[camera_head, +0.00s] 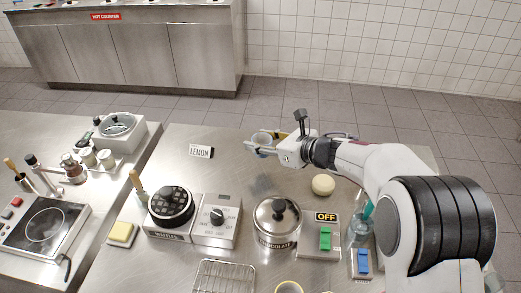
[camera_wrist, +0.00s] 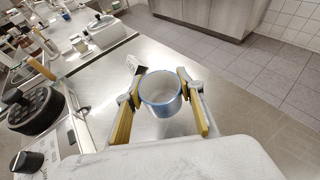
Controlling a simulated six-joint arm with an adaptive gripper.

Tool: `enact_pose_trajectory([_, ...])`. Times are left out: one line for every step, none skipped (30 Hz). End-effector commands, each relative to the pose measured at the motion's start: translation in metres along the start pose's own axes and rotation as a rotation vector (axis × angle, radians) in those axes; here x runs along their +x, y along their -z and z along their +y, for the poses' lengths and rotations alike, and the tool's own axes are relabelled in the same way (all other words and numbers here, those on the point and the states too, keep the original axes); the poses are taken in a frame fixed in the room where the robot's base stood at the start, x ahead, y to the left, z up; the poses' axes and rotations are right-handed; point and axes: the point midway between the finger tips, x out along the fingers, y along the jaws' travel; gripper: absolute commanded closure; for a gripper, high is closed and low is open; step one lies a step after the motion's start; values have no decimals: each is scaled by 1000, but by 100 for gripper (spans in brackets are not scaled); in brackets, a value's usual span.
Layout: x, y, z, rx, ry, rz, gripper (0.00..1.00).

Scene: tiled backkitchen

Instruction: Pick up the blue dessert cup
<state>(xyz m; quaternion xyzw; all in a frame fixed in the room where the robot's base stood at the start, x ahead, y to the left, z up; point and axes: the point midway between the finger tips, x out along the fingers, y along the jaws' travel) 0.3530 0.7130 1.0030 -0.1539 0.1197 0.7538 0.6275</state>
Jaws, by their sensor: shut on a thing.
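The blue dessert cup (camera_wrist: 160,106) is a small round cup with a blue rim and pale inside. In the wrist view it sits between the two yellow-padded fingers of my gripper (camera_wrist: 159,100), which is shut on it. In the head view the cup (camera_head: 261,138) shows at the far side of the steel counter, partly hidden by my gripper (camera_head: 268,147). The cup looks upright. I cannot tell whether its base touches the counter.
A LEMON sign (camera_head: 201,151) stands left of the cup. Nearer are a waffle maker (camera_head: 171,206), a lidded pot (camera_head: 277,222), a wire rack (camera_head: 224,277), a pale round item (camera_head: 323,185) and an OFF switch box (camera_head: 325,238). The counter's middle is fairly clear.

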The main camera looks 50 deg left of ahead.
Motion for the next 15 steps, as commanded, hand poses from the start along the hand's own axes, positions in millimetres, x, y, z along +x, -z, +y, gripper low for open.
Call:
enact_pose_trajectory([-3, -9, 0, -4, 1, -2, 86])
enact_pose_trajectory([-5, -13, 0, -3, 1, -2, 86])
enact_pose_trajectory([-7, -17, 0, -3, 1, -2, 86])
enact_pose_trajectory([-8, -20, 0, -2, 1, -1, 86])
enact_pose_trajectory([-10, -23, 0, -2, 0, -1, 86])
enact_pose_trajectory([-11, -27, 0, -2, 0, -1, 86])
enact_pose_trajectory([-12, -29, 0, -1, 0, -1, 86])
enact_pose_trajectory([-13, -31, 0, -1, 0, -1, 86])
enact_pose_trajectory([-14, -34, 0, -2, 0, 0, 86])
enact_pose_trajectory([-14, -35, 0, -2, 0, 0, 86])
enact_pose_trajectory([-15, -36, 0, -1, 0, 0, 86])
enact_pose_trajectory([-15, -37, 0, 0, 0, 0, 86])
enact_pose_trajectory([-16, -37, 0, 0, 0, 0, 86])
enact_pose_trajectory([-16, -38, 0, 0, 0, 0, 86])
enact_pose_trajectory([-16, -38, 0, 1, 0, 0, 86])
